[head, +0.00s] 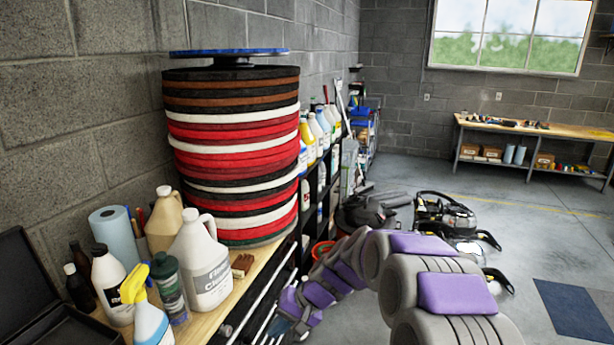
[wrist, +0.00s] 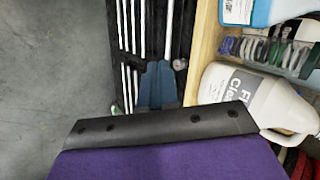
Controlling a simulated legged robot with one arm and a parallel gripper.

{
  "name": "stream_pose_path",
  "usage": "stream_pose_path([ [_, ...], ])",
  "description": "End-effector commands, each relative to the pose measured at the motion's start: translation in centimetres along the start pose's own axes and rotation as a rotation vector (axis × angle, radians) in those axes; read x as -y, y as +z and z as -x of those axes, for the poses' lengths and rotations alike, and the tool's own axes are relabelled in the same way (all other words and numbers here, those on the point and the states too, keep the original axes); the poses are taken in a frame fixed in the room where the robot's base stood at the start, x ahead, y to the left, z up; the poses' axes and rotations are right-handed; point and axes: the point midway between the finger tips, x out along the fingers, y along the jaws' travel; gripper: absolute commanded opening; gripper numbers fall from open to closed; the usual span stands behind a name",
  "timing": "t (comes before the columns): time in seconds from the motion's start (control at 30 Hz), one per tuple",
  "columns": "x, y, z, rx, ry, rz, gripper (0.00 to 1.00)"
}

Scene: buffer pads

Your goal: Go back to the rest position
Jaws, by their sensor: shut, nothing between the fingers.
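My gripper (wrist: 158,86) shows in the wrist view as two blue-grey fingers side by side, shut with nothing between them. In the head view my gripper (head: 277,327) is low in the picture, in front of the shelf edge and below the bench top. My grey and purple arm reaches to it from the lower right. A tall stack of round buffer pads (head: 232,150), in red, white, black and brown, stands on the wooden bench (head: 236,290). A blue disc (head: 228,52) tops a black piece above the stack. My gripper is apart from the stack.
A white cleaner jug (head: 205,265), a yellow-topped spray bottle (head: 146,310) and a blue paper roll (head: 115,235) crowd the bench. Bottles line a black shelf beyond. A floor machine (head: 445,215) stands farther back. Open floor lies right.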

Motion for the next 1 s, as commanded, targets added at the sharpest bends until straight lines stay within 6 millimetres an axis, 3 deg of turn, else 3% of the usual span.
stream_pose_path([
  [0.03,0.2,1.6,1.5,0.004,0.020,0.015,0.00],
  [0.37,-1.9,12.2,7.8,0.071,0.197,0.067,0.00],
  [0.7,-6.8,23.4,13.2,0.110,0.413,0.067,0.00],
  [1.0,-12.0,32.2,16.8,0.125,0.598,0.020,0.00],
])
